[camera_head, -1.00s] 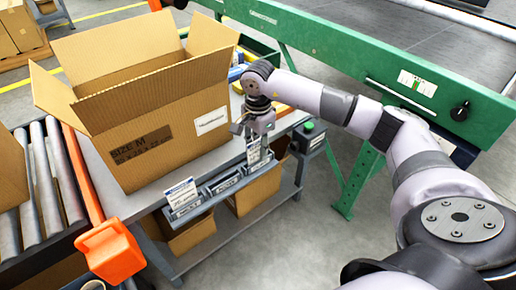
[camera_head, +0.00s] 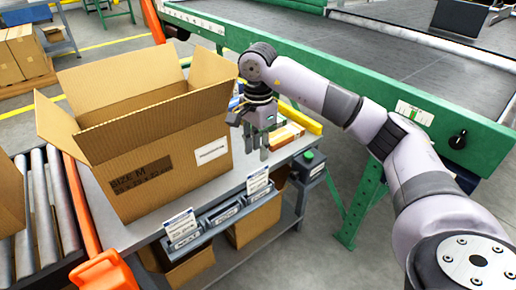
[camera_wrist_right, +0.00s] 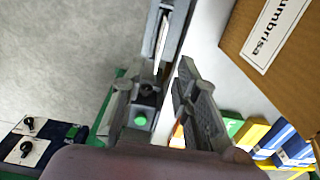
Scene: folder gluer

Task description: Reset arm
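My right arm (camera_head: 365,115) reaches in from the right in the head view. My right gripper (camera_head: 257,143) points down above the right part of the grey workbench (camera_head: 128,220), beside the open cardboard box (camera_head: 155,165). In the right wrist view the fingers of my right gripper (camera_wrist_right: 160,88) are spread apart with nothing between them. A green button (camera_wrist_right: 140,120) shows below and past the fingers there. My left gripper is in neither view.
Label holders with cards (camera_head: 183,228) line the bench front. A green-framed conveyor (camera_head: 350,75) runs behind my right arm. A roller conveyor (camera_head: 48,205) with an orange rail (camera_head: 85,205) stands left. Coloured boxes (camera_wrist_right: 280,145) lie near the gripper.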

